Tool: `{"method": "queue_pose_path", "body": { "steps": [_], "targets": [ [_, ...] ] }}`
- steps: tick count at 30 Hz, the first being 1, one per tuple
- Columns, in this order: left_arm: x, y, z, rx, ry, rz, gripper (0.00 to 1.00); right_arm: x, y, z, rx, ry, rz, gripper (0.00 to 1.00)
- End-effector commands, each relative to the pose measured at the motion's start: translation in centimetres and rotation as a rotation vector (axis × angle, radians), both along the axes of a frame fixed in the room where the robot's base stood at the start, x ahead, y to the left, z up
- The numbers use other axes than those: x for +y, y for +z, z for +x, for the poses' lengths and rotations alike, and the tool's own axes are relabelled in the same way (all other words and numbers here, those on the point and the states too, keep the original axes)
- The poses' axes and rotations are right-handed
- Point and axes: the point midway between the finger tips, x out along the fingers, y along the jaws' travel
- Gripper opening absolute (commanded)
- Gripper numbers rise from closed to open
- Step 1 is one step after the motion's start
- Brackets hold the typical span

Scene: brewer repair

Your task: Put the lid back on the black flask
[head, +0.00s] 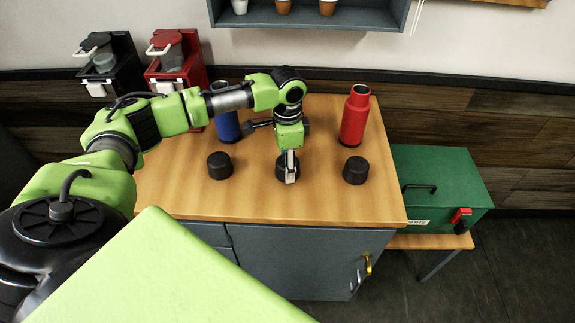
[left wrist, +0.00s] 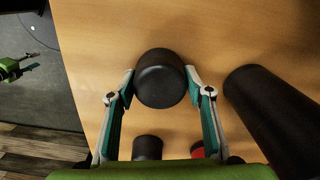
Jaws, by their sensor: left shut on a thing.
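My left gripper (head: 290,178) points down at the middle of the table. It is shut on the middle black lid (head: 281,169), with one finger on each side of it. The lid also shows between the fingertips in the left wrist view (left wrist: 160,80). It looks upright and at or close to the table top; I cannot tell whether it touches the wood. The black flask (left wrist: 270,112) stands beside it in the left wrist view, toward the back of the table. In the head view my arm hides most or all of this flask.
Other black lids lie to the left (head: 219,166) and right (head: 356,170) on the table (head: 180,195). An open red flask (head: 355,116) stands at the back right, a blue flask (head: 227,126) at the back left. Two brewers, black (head: 122,62) and red (head: 188,60), stand behind.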

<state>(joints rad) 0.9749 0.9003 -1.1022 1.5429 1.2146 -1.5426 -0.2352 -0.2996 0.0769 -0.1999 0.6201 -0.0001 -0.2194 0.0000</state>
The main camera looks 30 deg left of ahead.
Motion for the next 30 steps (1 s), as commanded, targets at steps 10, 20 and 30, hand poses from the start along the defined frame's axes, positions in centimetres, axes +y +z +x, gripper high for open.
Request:
{"method": "queue_pose_path", "body": {
  "steps": [10, 20, 30],
  "targets": [
    [0.0, 1.3, 0.1, -0.004, -0.001, -0.001, 0.26, -0.3, -0.9, 0.0, -0.001, 0.001, -0.003, 0.40],
    [-2.8, 7.9, -3.0, -0.007, -0.006, -0.001, 0.26, -0.4, -2.5, 0.0, 0.000, 0.002, -0.004, 0.40],
    [-7.5, 11.9, -8.8, -0.004, -0.004, 0.001, 0.26, -0.4, -3.8, 0.0, 0.001, 0.002, -0.005, 0.40]
  ]
}}
